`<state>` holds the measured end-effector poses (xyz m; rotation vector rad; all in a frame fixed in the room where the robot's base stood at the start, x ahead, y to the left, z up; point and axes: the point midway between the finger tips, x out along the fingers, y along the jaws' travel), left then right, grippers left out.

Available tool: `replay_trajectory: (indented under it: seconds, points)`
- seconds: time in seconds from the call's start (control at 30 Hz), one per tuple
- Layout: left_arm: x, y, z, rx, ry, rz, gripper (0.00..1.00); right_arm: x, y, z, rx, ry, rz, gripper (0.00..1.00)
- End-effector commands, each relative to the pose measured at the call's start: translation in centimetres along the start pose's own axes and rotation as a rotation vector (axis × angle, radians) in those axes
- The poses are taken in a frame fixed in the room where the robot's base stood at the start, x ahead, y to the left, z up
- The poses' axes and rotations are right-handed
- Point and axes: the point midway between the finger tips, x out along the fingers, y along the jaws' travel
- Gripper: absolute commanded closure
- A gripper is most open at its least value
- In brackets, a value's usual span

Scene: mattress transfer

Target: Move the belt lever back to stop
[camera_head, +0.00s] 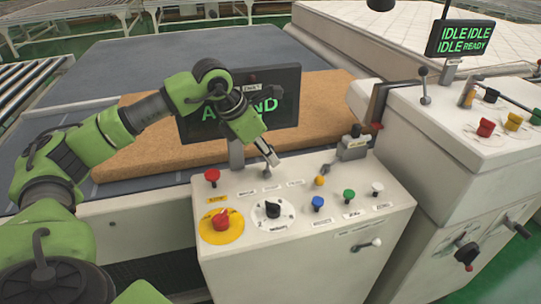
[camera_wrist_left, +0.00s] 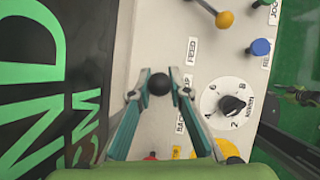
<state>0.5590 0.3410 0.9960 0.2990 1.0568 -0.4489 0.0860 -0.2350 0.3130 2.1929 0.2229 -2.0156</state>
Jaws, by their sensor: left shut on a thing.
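The belt lever (camera_head: 267,173) is a short stick on the white control panel (camera_head: 335,215), in the head view mostly below my left gripper (camera_head: 270,158). In the left wrist view its round black knob (camera_wrist_left: 159,84) sits between the two fingertips of my left gripper (camera_wrist_left: 159,93), which is shut on it. A FEED label (camera_wrist_left: 192,51) lies beyond the knob; a BACK label (camera_wrist_left: 181,117) is partly covered by a finger. The lever's exact tilt is hard to tell.
A black screen (camera_head: 285,95) with green letters stands behind the panel, partly behind my left arm. A brown mattress (camera_head: 140,155) lies behind.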

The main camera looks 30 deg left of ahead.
Motion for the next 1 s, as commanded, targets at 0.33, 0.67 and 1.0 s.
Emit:
replay_trajectory:
  seconds: [0.33,0.67,1.0]
  points:
    - [0.0,0.2,-0.3,-0.004,0.010,0.004,0.65,0.0,0.1,-0.1,0.000,0.001,0.001,0.65]
    - [-0.3,0.1,-0.2,-0.002,0.005,0.003,0.65,0.0,0.5,-0.5,-0.001,0.007,0.005,0.65]
    - [-6.3,0.2,-0.2,-0.003,0.001,0.006,0.65,0.0,0.2,-0.4,0.000,0.006,0.002,0.65]
